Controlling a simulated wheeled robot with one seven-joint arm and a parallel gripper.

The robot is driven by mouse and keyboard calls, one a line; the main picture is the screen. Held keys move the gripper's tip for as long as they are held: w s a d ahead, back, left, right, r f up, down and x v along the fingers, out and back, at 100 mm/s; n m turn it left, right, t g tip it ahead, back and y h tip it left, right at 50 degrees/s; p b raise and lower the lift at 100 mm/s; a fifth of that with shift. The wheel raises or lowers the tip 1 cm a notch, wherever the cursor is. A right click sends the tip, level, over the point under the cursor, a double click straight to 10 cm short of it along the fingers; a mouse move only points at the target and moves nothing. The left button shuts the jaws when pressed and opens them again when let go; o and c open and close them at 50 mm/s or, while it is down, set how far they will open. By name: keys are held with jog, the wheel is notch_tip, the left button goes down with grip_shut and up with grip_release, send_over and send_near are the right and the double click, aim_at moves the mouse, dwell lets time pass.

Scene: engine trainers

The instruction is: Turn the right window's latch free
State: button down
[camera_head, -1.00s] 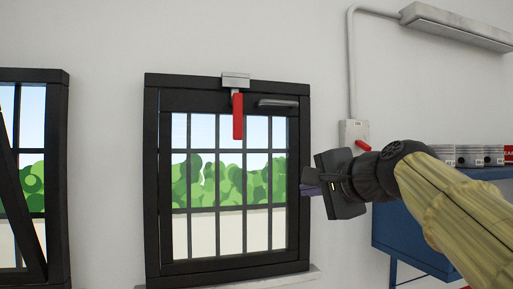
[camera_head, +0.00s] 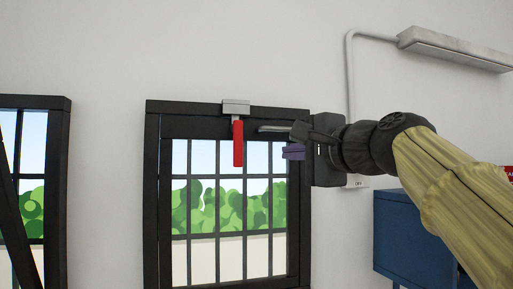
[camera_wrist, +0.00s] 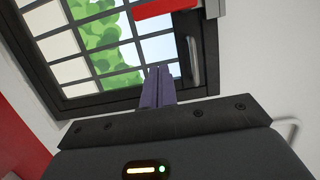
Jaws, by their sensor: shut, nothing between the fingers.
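The right window (camera_head: 152,215) has a black frame and a barred pane, and it looks shut. Its red latch (camera_head: 238,143) hangs straight down from a grey bracket (camera_head: 236,107) at the top of the frame. The latch also shows in the wrist view (camera_wrist: 160,10), cut off by the top edge.
A second barred window (camera_head: 57,180) stands at the left. A blue cabinet (camera_head: 410,232) is on the right, below my arm. A lamp (camera_head: 455,50) with a conduit (camera_head: 350,70) is on the wall above. The wall above the window is clear.

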aim_at(236, 136)
jog(key=w+a+p, duration=0.1)
jog(key=a, duration=0.1)
jog(key=w+a+p, duration=0.3)
jog(key=a, duration=0.2)
jog(key=shift+w, duration=0.2)
jog(key=shift+w+f, duration=0.1)
jog(key=shift+w, duration=0.05)
dwell(0.4)
